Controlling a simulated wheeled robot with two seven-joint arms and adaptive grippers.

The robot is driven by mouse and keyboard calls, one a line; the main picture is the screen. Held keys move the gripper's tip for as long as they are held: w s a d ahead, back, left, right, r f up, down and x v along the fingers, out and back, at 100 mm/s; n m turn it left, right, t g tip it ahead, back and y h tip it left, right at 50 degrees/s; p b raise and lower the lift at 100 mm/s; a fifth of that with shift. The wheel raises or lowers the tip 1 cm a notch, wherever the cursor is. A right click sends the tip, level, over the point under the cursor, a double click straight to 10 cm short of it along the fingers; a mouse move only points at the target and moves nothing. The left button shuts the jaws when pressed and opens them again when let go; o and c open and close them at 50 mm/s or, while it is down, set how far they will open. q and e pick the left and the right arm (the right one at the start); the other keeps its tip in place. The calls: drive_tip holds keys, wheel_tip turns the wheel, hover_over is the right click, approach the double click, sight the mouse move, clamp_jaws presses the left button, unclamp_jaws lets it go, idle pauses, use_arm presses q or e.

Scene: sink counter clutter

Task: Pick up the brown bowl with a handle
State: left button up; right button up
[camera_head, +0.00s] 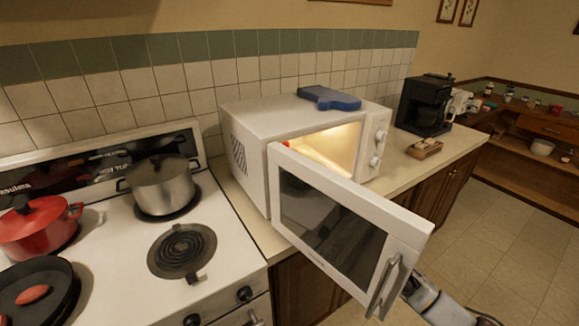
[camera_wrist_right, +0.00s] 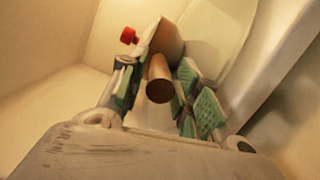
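The brown bowl (camera_wrist_right: 166,38) shows in the right wrist view, with its round handle (camera_wrist_right: 158,82) pointing toward the camera. My right gripper (camera_wrist_right: 160,92) is open, with its green-padded fingers on either side of the handle. I cannot tell whether a pad touches it. In the head view the open microwave door hides the right gripper; part of my right arm shows below the door's right edge. The bowl cannot be made out in the head view. My left gripper is in neither view.
The microwave (camera_head: 245,128) stands lit, its door (camera_head: 335,225) swung open toward the front. A small red thing (camera_wrist_right: 129,35) and a pale curved item (camera_wrist_right: 215,35) are near the bowl. The stove with a steel pot (camera_head: 161,186) and red pot (camera_head: 38,232) is left.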

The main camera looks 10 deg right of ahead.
drive_tip(key=shift+w+a, duration=0.15)
drive_tip(key=shift+w, duration=0.95)
drive_tip(key=shift+c, duration=0.2)
clamp_jaws()
